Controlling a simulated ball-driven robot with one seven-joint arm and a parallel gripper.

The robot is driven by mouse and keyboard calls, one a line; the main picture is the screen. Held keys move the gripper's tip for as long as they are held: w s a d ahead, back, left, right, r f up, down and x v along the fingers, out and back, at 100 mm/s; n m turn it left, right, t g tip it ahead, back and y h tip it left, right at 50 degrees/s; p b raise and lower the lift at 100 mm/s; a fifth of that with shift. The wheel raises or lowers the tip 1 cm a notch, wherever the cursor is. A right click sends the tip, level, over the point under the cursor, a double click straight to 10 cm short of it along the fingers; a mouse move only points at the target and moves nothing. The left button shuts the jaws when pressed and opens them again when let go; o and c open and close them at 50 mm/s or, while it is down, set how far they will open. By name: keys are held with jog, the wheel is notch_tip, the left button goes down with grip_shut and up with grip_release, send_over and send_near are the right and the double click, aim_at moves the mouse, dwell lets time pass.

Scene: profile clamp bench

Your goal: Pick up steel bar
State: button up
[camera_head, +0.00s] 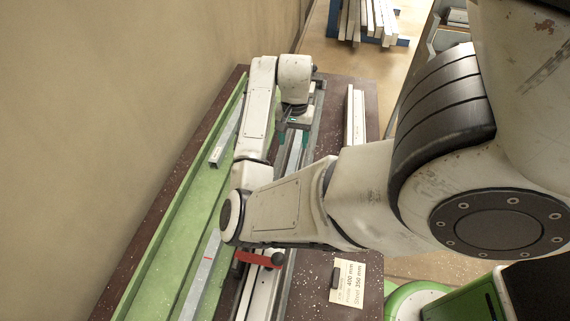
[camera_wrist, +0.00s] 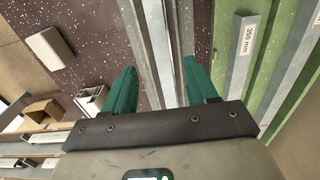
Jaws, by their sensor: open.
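A grey steel bar with a "350 mm" label (camera_wrist: 243,50) lies in the green tray at the right of the wrist view. In the head view, a grey bar (camera_head: 226,135) lies in the tray's far part, and another with a red mark (camera_head: 206,272) lies nearer, partly hidden by my arm. My gripper (camera_head: 293,138) is over the clamp rail in the middle of the bench. In the wrist view its teal fingers (camera_wrist: 160,66) are apart, with long grey metal strips of the rail visible between them. I cannot tell contact or exact height. The labelled bar is outside the fingers, to the right.
The green tray (camera_head: 150,262) runs along the wall. A red clamp handle (camera_head: 260,258) is on the near rail. Pale profiles (camera_head: 355,116) lie right of the rail, and a note (camera_head: 347,283) lies near the front. More profiles (camera_head: 366,20) are on a blue rack behind.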

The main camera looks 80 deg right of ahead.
aim_at(292, 161)
notch_tip(292, 161, down, 9)
jog(key=shift+r+p, duration=0.1)
jog(key=shift+p, duration=0.8)
grip_shut()
